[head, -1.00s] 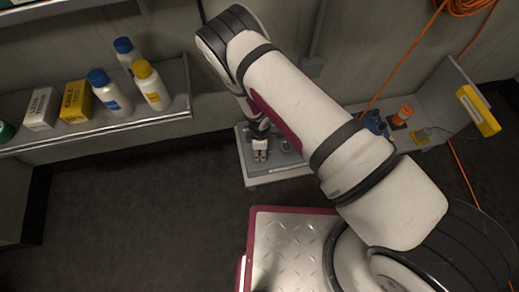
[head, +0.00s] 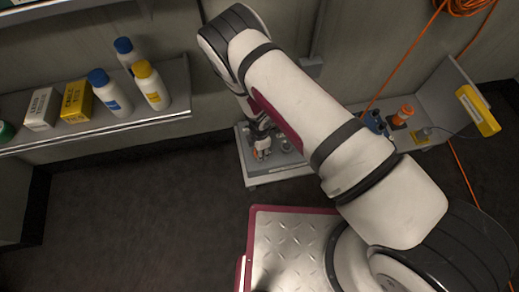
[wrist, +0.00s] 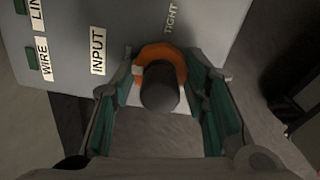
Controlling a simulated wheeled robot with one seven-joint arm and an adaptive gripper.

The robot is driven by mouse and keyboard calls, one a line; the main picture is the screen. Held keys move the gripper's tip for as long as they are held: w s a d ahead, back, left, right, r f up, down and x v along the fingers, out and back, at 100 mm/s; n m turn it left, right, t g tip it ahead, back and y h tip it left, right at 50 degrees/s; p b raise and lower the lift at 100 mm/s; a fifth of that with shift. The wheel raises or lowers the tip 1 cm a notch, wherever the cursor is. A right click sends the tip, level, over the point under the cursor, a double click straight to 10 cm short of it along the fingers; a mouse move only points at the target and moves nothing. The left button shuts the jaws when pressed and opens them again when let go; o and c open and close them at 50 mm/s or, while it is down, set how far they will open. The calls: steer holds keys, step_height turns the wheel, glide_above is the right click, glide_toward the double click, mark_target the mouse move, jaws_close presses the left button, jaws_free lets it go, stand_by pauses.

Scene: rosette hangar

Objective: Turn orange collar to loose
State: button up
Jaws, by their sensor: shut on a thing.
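The orange collar (wrist: 161,52) is a ring around a dark round plug or stem (wrist: 160,88) on a grey panel (wrist: 215,22) in the wrist view. The word TIGHT is printed above it. My gripper (wrist: 160,75) has its fingers on either side of the collar and is shut on it. Their exact contact is partly hidden by the stem and fingers.
The panel also bears an INPUT label (wrist: 98,50) and a WIRE label (wrist: 43,60). A shelf with bottles and boxes (head: 75,102) is at the left. An orange-topped part (head: 403,113) and a yellow box (head: 478,110) are at the right. Orange cable hangs there.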

steer(key=o, duration=1.1)
steer(key=shift+o, duration=0.2)
step_height(320, 180, up, 12)
steer(key=shift+r, duration=0.1)
